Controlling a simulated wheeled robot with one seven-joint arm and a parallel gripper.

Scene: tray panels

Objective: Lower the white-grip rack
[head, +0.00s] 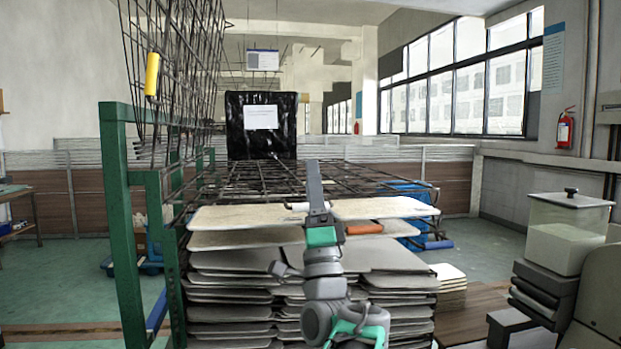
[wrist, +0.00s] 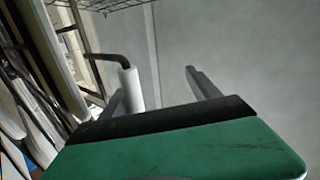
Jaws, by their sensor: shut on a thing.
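The white grip (head: 298,206) sits at the front edge of a dark wire rack (head: 262,180) that lies about level over the tray stacks. My gripper (head: 314,168) is at this grip, its fingers pointing up, and covers part of it. In the wrist view the white grip (wrist: 131,88) on its bent dark rod stands between the fingers, close to the left one. My gripper is shut on it. The fingers hide where they touch it. Which wires belong to this rack and which to racks below is hard to tell.
A yellow grip (head: 152,74) hangs on a raised wire rack (head: 190,60) at left. An orange grip (head: 364,229) and a blue grip (head: 438,245) are lower right. A green post (head: 122,220) stands left. Pale trays (head: 232,285) are stacked below. A clear tank (head: 567,235) stands right.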

